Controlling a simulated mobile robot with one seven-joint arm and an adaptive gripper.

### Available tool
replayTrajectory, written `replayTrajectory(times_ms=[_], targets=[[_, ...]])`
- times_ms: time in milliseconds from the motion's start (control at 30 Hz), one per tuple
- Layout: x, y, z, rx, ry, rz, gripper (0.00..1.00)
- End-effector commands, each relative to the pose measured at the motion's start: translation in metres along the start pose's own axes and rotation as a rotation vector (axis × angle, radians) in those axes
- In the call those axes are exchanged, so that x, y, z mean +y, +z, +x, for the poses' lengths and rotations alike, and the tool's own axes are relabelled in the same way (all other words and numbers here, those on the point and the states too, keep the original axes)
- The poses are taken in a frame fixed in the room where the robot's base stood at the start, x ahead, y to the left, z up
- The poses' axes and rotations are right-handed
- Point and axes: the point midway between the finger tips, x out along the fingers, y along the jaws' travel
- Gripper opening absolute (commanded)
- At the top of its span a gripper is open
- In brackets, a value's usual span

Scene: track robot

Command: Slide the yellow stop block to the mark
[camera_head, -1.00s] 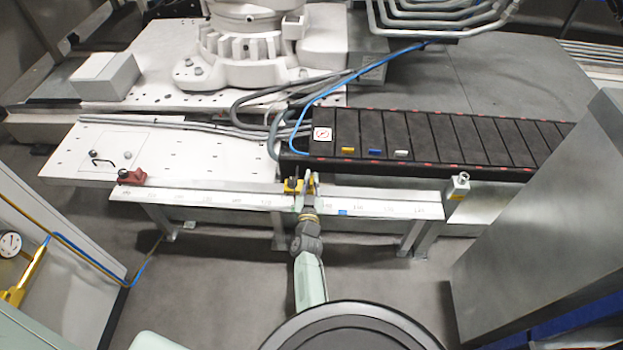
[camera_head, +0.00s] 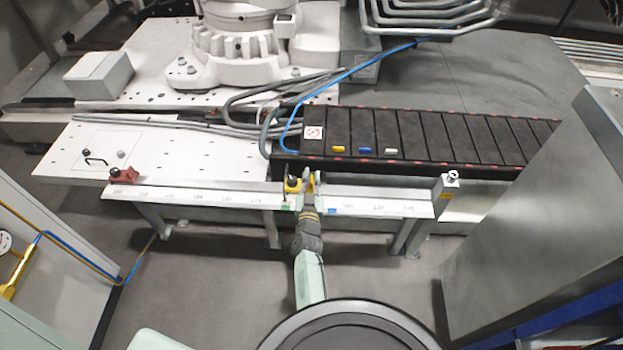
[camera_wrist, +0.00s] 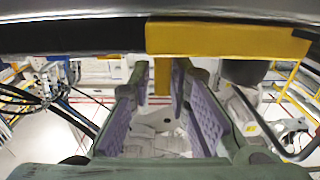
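The yellow stop block (camera_head: 293,185) sits on the pale measuring rail (camera_head: 198,194), near its middle. In the wrist view, its yellow body (camera_wrist: 230,39) crosses the top, with a narrow yellow upright (camera_wrist: 177,82) below. My gripper (camera_head: 312,184) reaches the block from the front. In the wrist view, the gripper's purple-padded fingers (camera_wrist: 168,85) stand apart on either side of the upright, with gaps showing. A blue mark (camera_head: 333,211) is on the rail's front face, right of the block. A small green patch (camera_head: 287,207) shows below the block's left part.
A red clamp (camera_head: 122,175) sits at the rail's left end and a metal post (camera_head: 449,184) near its right end. A black conveyor (camera_head: 430,136) lies behind the rail. A grey cabinet (camera_head: 535,200) stands at right. The rail top right of the gripper looks clear.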

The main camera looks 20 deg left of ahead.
Motion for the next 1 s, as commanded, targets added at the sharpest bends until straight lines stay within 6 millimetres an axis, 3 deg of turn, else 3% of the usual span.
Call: replayTrajectory(times_ms=[167, 467, 1000], targets=[[-0.001, 0.0, 0.0, -0.001, -0.002, 0.001, 0.3], [-0.002, 0.001, -0.003, -0.002, -0.003, 0.001, 0.3], [-0.001, 0.001, -0.073, -0.002, -0.003, 0.001, 0.3]])
